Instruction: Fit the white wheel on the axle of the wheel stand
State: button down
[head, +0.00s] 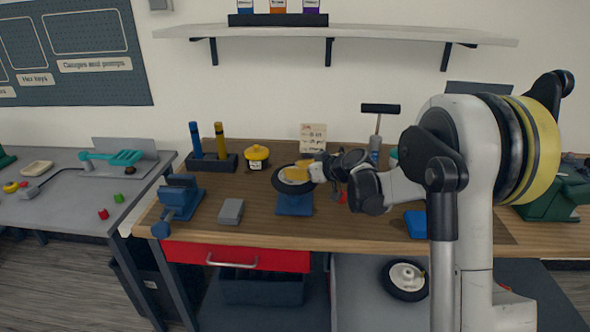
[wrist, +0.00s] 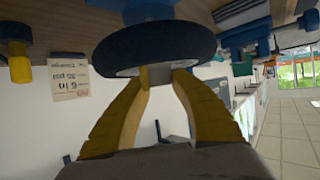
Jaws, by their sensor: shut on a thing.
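A wheel with a black tyre and a pale hub (head: 281,187) is at the blue wheel stand (head: 294,205) on the wooden bench. My gripper (head: 299,173) has its yellow fingers shut on the wheel at its hub side. In the wrist view, which looks upside down, the wheel (wrist: 150,48) spans the top middle, with the gripper fingertips (wrist: 163,76) at its pale hub. Part of the blue stand (wrist: 148,11) shows just beyond the tyre. The axle is hidden, so I cannot tell whether the hub is around it.
Another black-tyred wheel with a white hub (head: 405,276) lies on the lower shelf. A yellow pot (head: 257,158), a grey block (head: 231,211) and a blue vise (head: 180,199) stand left of the stand. A blue box (head: 415,224) lies to the right.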

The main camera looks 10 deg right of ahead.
jog(key=shift+f+b, duration=1.2)
jog(key=shift+f, duration=0.55)
jog(key=c, duration=1.1)
grip_release()
jog(key=v, duration=1.2)
jog(key=shift+d, duration=0.1)
